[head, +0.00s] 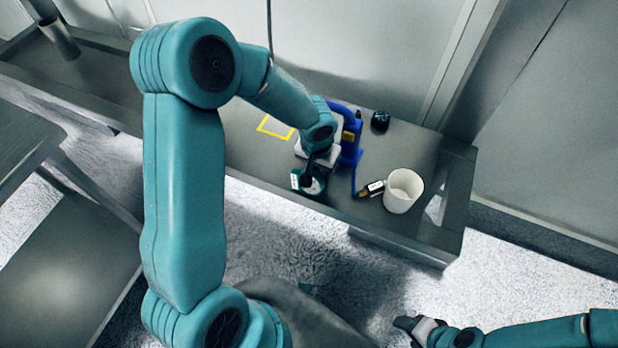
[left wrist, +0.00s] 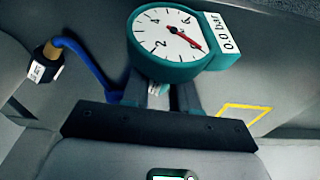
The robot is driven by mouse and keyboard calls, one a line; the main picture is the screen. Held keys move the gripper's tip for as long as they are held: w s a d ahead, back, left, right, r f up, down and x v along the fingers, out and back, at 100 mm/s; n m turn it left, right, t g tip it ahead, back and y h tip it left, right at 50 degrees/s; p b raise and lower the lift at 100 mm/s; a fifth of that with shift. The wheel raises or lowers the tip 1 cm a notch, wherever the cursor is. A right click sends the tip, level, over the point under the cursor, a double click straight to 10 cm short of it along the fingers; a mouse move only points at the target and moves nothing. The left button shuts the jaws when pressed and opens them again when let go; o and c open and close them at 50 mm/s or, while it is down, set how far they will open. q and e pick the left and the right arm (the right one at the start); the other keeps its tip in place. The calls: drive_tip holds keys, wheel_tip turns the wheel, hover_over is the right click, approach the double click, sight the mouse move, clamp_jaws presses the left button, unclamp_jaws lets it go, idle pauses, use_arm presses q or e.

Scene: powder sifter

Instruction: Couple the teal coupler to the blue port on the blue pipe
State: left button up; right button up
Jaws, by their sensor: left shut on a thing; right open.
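The teal coupler (head: 314,187) has a round white dial gauge and a white tag; in the left wrist view the coupler's dial (left wrist: 172,34) faces me and the tag reads 0.0 bar. My left gripper (head: 308,172) is shut on it, with the fingers on its metal stem (left wrist: 157,88). The blue pipe (head: 356,152) stands just right of my left gripper, with a yellow part on it. I cannot make out the blue port. My right gripper (head: 418,324) is open and empty at the lower right, away from the bench.
A thin blue hose (head: 353,183) leads to a black and brass fitting (head: 374,188) with a white label. A white cup (head: 403,190) stands beside it. A small black object (head: 380,121) sits behind. A yellow outlined square (head: 275,127) marks bare bench left of the pipe.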

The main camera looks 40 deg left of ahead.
use_arm(q)
drive_tip(key=shift+o, duration=0.2)
drive_tip(key=shift+r, duration=0.1)
drive_tip(key=shift+r+p, duration=0.55)
drive_tip(key=shift+r, duration=0.15)
clamp_jaws()
drive_tip(key=shift+r+p, duration=1.35)
drive_tip(key=shift+r, duration=0.9)
